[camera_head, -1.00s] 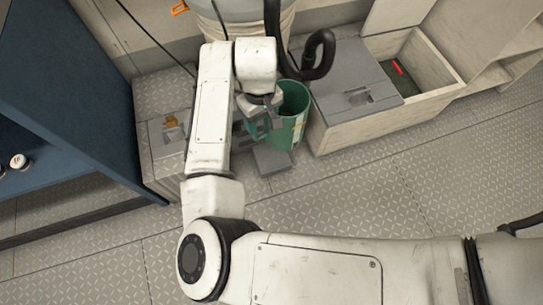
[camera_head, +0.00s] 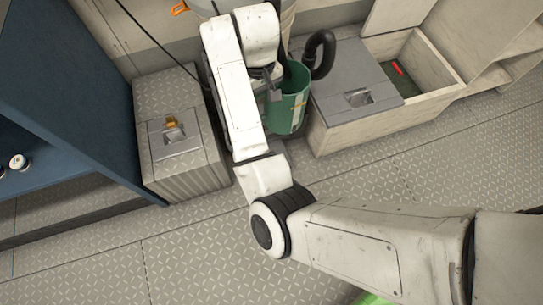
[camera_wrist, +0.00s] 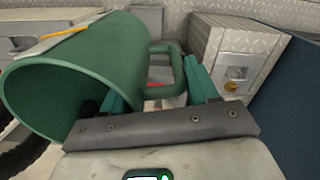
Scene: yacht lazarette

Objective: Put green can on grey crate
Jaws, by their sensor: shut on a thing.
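The green can (camera_head: 287,112) is an open-topped cylinder with a side handle. In the wrist view the can (camera_wrist: 98,60) is tilted, its wide mouth facing lower left. My gripper (camera_head: 268,88) is at the can's left side in the head view. In the wrist view its teal fingers (camera_wrist: 160,88) are shut on the can's handle. The finger contact is partly hidden by the gripper body. The grey crate (camera_head: 190,178), a ridged box with an orange-marked latch on top, stands left of the can, and shows at upper right in the wrist view (camera_wrist: 220,48).
An open bin (camera_head: 425,100) with a grey lid (camera_head: 340,75) stands right of the can, a red item inside. A blue cabinet (camera_head: 75,95) borders the crate's left.

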